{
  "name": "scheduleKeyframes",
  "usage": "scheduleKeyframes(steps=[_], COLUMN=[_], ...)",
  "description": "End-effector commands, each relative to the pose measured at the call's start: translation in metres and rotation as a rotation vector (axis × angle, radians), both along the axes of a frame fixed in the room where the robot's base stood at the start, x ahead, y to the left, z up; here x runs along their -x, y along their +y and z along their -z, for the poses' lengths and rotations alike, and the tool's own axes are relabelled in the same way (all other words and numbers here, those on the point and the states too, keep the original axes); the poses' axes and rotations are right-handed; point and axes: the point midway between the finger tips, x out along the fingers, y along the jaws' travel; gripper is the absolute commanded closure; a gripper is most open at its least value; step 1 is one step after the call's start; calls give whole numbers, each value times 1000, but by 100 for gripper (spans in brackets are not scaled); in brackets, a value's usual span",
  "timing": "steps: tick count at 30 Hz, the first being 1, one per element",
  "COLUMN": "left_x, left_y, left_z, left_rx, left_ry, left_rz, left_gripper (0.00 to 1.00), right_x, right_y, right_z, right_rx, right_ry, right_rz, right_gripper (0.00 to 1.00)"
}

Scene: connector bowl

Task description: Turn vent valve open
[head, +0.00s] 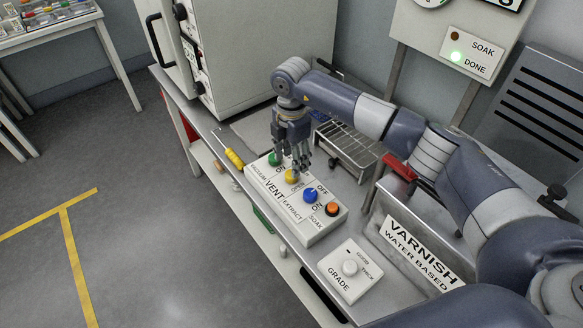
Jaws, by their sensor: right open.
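The vent valve is a yellow knob (291,177) on a white control box (262,181), in the position labelled VENT. I cannot tell whether a finger touches the knob. My left gripper is not in view.
The same box carries a green knob (275,159), a blue knob (310,195) and an orange button (332,209). A yellow-handled tool (234,159) lies left of the box.

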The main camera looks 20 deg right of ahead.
Motion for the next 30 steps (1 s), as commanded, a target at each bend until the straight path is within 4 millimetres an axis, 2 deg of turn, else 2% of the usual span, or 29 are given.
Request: scheduleKeyframes(steps=[1, 6, 12, 30], left_x=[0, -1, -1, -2], left_y=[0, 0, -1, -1], left_z=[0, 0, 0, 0], left_rx=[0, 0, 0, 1], left_ry=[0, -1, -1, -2], left_rz=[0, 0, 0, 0], left_gripper=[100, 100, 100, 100], right_x=[-1, -1, 0, 0], right_y=[0, 0, -1, 0], right_z=[-12, -45, -64, -67], right_rx=[0, 0, 1, 0], right_ry=[-5, -4, -1, 1], right_rz=[-1, 1, 1, 1], right_gripper=[49, 49, 49, 49])
